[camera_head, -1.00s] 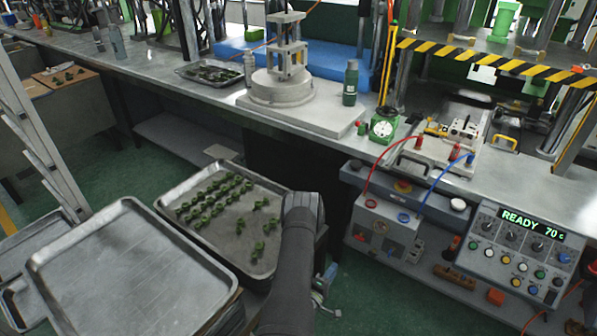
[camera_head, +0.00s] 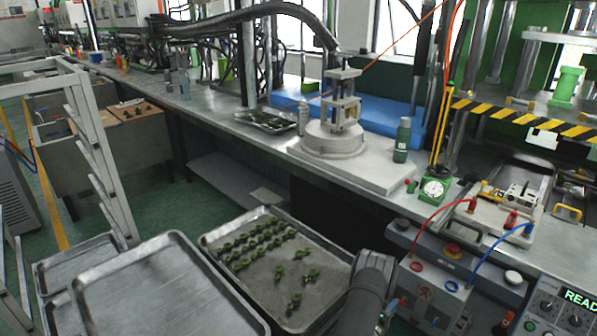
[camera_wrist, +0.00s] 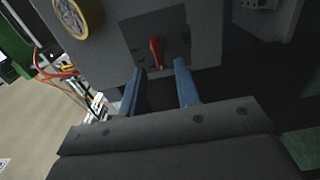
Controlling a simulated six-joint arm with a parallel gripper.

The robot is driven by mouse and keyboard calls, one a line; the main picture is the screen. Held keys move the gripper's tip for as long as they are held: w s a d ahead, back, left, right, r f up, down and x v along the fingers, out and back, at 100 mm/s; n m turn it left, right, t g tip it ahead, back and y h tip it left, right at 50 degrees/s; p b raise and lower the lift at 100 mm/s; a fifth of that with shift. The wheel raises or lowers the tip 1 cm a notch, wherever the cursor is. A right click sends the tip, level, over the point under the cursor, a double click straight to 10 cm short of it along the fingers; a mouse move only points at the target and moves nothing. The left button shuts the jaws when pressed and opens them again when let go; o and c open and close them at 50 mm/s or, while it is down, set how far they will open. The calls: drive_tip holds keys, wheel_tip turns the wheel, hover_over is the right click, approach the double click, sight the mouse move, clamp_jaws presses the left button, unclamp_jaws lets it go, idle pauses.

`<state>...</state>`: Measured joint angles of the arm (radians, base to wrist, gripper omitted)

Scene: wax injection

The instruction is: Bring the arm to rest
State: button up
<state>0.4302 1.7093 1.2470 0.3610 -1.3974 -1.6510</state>
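My arm (camera_head: 362,290) reaches up from the bottom of the head view, beside the right edge of the tray of green pieces. In the head view the gripper itself is mostly hidden behind the arm. In the wrist view my gripper (camera_wrist: 160,90) shows two blue fingers held apart with nothing between them. Beyond the fingertips is a grey box face with a red switch handle (camera_wrist: 156,52), and the fingers appear apart from it.
A metal tray (camera_head: 335,262) with several green pieces lies left of my arm. An empty tray (camera_head: 165,300) stands further left, near a grey rack (camera_head: 100,150). The workbench (camera_head: 225,115) runs behind. A control box (camera_head: 435,280) with red and blue hoses is close right.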

drive_tip(key=shift+x, duration=1.15)
drive_tip(key=v, duration=1.7)
drive_tip(key=w+d+m, duration=0.2)
drive_tip(key=w+d, duration=0.2)
drive_tip(key=w+d+m, duration=0.1)
drive_tip(key=w+d, duration=0.3)
drive_tip(key=w+d+m, duration=0.2)
drive_tip(key=w+d, duration=0.2)
drive_tip(key=shift+r+m, duration=0.3)
drive_tip(key=m, duration=0.4)
drive_tip(key=shift+s+d+r+m, duration=0.15)
drive_tip(key=shift+m, duration=0.25)
